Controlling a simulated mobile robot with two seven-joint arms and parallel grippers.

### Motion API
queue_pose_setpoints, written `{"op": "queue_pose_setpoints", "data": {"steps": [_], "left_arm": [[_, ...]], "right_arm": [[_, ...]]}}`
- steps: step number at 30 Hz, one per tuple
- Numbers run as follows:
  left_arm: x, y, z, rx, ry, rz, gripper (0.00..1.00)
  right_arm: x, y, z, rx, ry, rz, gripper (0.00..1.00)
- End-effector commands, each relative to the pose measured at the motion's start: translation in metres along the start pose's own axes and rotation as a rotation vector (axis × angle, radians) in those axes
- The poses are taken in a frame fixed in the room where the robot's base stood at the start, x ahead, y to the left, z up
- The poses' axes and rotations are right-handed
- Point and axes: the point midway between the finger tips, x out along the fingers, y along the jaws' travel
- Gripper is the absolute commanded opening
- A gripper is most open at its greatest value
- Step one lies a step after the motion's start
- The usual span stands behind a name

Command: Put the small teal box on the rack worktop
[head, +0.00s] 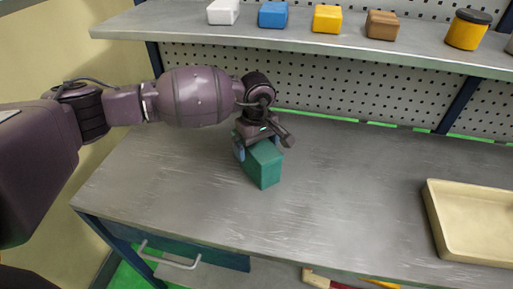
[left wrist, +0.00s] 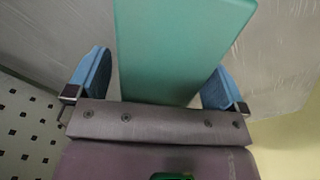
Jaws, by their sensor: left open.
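The small teal box (head: 263,165) stands on the grey metal rack worktop (head: 200,205), left of the middle in the head view. My left gripper (head: 257,146) is right at the box's upper part. In the left wrist view the teal box (left wrist: 180,45) lies between the two blue fingertips (left wrist: 158,80), with a gap visible on the left side. The left gripper is open around the box. The box's far end is cut off in the wrist view. My right gripper does not show in either view.
A cream tray (head: 432,222) sits at the worktop's right. A shelf (head: 300,42) above holds a white box (head: 223,12), a blue box (head: 272,15), a yellow box (head: 327,19), a brown box (head: 381,25) and a yellow container with a dark lid (head: 467,32). The worktop's middle is clear.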

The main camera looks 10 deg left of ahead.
Motion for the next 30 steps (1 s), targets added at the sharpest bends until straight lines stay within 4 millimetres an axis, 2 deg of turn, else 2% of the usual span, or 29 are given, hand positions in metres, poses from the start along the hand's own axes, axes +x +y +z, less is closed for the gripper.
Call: {"op": "queue_pose_setpoints", "data": {"steps": [6,12,17,30], "left_arm": [[-0.036,0.000,0.000,0.001,0.002,0.001,0.99],[-0.057,0.000,0.000,0.000,0.001,0.000,0.99],[-0.063,-0.001,0.000,0.000,0.000,-0.001,0.99],[-0.063,-0.001,0.000,0.001,0.000,-0.001,0.99]], "right_arm": [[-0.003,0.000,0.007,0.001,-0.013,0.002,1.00],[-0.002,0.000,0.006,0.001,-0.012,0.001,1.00],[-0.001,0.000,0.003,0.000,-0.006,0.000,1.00],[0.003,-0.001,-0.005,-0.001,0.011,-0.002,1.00]]}}
